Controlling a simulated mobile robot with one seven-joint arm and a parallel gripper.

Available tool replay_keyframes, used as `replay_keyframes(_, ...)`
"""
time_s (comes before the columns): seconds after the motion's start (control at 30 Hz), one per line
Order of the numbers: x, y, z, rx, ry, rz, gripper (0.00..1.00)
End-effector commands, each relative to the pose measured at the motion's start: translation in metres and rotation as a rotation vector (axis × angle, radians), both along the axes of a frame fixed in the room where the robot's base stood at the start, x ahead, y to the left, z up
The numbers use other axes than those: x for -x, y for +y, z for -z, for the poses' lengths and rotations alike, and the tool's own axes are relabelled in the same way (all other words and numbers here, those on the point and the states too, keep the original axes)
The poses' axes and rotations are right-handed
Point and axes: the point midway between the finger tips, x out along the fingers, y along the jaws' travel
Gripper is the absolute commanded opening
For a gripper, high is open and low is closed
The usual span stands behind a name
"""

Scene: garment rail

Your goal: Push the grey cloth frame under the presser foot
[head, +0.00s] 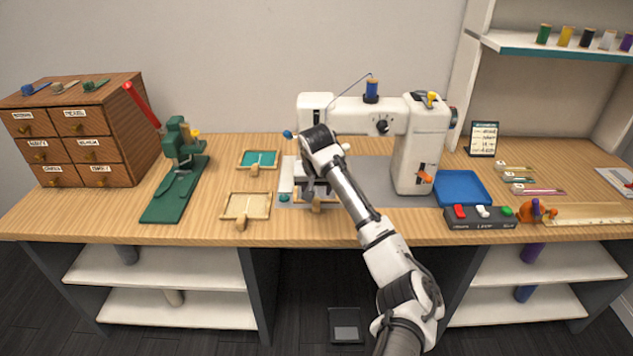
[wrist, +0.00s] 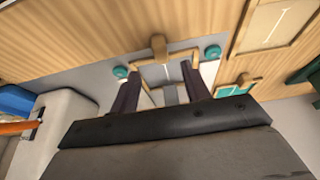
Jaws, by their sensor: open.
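The grey cloth frame (head: 329,198) has a wooden rim and handle and lies on the grey bed at the sewing machine's needle end. In the wrist view its handle (wrist: 158,45) points away from the machine, with grey cloth showing between my fingers. My gripper (head: 315,186) is open and low over the frame. In the wrist view the two dark fingers of my gripper (wrist: 159,74) are apart, near the frame's two sides; I cannot tell whether they touch it. The white sewing machine (head: 420,150) stands behind. My arm hides the presser foot.
A cream cloth frame (head: 247,206) and a teal cloth frame (head: 259,160) lie to the left. A green machine (head: 175,185) stands farther left. A blue tray (head: 462,187) and a switch box (head: 478,217) sit to the right. Teal knobs (wrist: 120,72) flank the grey frame.

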Motion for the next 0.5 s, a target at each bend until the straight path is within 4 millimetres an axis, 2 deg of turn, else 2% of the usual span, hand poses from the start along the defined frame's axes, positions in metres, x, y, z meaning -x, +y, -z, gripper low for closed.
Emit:
replay_keyframes(0.2,0.016,0.001,-0.039,0.000,-0.003,-0.002,0.47)
replay_keyframes(0.33,0.022,0.001,-0.053,0.000,-0.001,-0.002,0.47)
replay_keyframes(0.5,0.025,0.001,-0.059,0.001,0.001,-0.002,0.47)
